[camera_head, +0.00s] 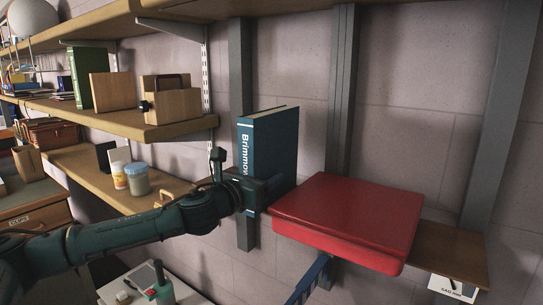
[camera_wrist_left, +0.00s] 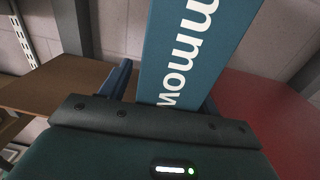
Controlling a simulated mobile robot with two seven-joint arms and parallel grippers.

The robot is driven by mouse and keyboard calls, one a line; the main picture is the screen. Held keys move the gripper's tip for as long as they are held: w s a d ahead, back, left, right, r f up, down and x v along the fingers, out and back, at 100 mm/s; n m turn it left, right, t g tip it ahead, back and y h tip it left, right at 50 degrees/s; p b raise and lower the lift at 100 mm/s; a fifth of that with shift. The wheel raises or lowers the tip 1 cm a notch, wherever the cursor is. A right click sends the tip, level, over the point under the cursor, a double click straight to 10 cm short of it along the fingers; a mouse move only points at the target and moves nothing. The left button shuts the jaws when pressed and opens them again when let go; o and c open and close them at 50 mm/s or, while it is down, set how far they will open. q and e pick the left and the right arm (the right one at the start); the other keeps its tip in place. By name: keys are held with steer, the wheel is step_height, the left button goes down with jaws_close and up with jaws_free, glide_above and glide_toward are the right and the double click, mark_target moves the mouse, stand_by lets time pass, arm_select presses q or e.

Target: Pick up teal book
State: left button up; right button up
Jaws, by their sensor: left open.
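The teal book (camera_head: 268,145) stands upright on a small wall shelf, its spine with white lettering towards me. My left gripper (camera_head: 262,192) is at the lower part of the spine. In the left wrist view the book (camera_wrist_left: 180,45) rises between the two open fingers (camera_wrist_left: 165,95), one on each side of the spine. I cannot tell whether either finger touches it. My right gripper is not in view.
A red box-like item (camera_head: 350,215) lies on the wooden shelf (camera_head: 450,250) just right of the book. A grey upright (camera_head: 240,70) is behind the book's left edge.

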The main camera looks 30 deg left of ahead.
arm_select(q)
steer(key=shift+c, duration=0.4)
jaws_close()
